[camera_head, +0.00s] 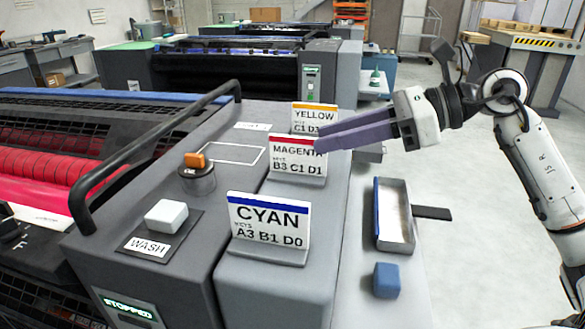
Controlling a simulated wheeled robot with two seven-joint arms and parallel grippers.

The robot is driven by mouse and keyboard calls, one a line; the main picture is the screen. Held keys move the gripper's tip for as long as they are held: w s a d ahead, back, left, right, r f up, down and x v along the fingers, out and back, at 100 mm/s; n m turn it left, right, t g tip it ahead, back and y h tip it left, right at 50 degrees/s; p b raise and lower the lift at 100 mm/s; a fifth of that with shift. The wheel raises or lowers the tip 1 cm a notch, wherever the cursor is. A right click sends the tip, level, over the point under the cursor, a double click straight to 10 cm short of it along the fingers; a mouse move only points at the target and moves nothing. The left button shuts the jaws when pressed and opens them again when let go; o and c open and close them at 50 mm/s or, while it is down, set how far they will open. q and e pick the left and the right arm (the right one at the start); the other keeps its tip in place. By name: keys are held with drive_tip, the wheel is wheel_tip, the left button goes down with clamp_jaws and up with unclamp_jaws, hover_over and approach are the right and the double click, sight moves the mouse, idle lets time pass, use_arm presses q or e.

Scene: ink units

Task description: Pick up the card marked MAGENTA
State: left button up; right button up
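The card marked MAGENTA (291,161) stands upright in a grey holder on the press top, with a red band along its upper edge. It reads B3 C1 D1. The CYAN card (268,222) stands in front of it, and the YELLOW card (308,112) stands behind it. My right gripper (322,138) reaches in from the right with its long purple fingers pointing left. Its fingertips are at the upper right of the MAGENTA card and overlap its edge in the picture. I cannot tell if they touch it or how far apart the fingers are. My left gripper is not in view.
A knob with an orange top (196,171), a white WASH button (166,215) and a black rail (140,150) are on the press, left of the cards. A shallow tray (379,213) and a blue block (386,280) lie on the right ledge. Floor at right is clear.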

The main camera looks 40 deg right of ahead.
sight(279, 170)
drive_tip(key=shift+w+f, duration=0.1)
drive_tip(key=shift+f, duration=0.25)
drive_tip(key=p+x, duration=0.1)
drive_tip(key=x, duration=0.3)
drive_tip(key=shift+a+r, duration=0.1)
drive_tip(key=shift+r, duration=0.05)
drive_tip(key=shift+w+a+f, duration=0.25)
drive_tip(key=shift+w+a, duration=0.05)
drive_tip(key=shift+w, duration=0.1)
drive_tip(key=p+x, duration=0.1)
drive_tip(key=x, duration=0.1)
drive_tip(key=p+x, duration=0.1)
drive_tip(key=x, duration=0.1)
drive_tip(key=shift+w+a+r, duration=0.2)
drive_tip(key=shift+w+a+f, duration=0.2)
drive_tip(key=shift+w+f, duration=0.05)
drive_tip(key=shift+f, duration=0.05)
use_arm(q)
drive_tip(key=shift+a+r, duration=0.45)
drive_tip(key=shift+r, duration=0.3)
use_arm(e)
clamp_jaws()
